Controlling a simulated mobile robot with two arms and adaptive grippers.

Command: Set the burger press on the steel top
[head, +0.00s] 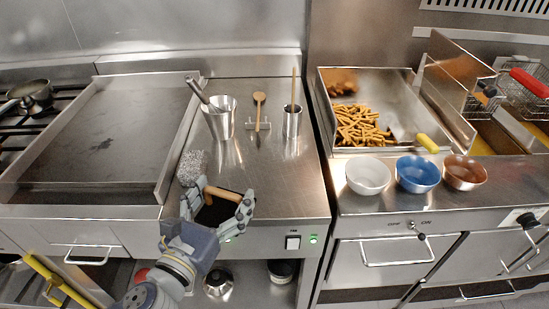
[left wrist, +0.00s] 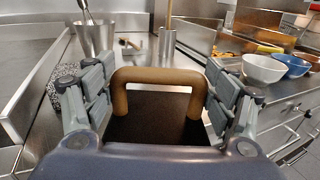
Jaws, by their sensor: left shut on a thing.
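The burger press has a dark flat plate (head: 214,213) and a brown wooden bar handle (head: 222,194). My left gripper (head: 218,200) is shut on the press, with its fingers at the two sides of the handle. In the left wrist view the handle (left wrist: 158,76) stands between the fingers, with the dark plate (left wrist: 155,125) below it. The press is at the front part of the steel top (head: 275,185), right of the griddle. I cannot tell whether the plate touches the steel. My right gripper is not in view.
A metal scourer (head: 192,167) lies close behind the gripper, on its left. The griddle (head: 100,140) borders the left. Bowls (head: 367,176) stand to the right.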

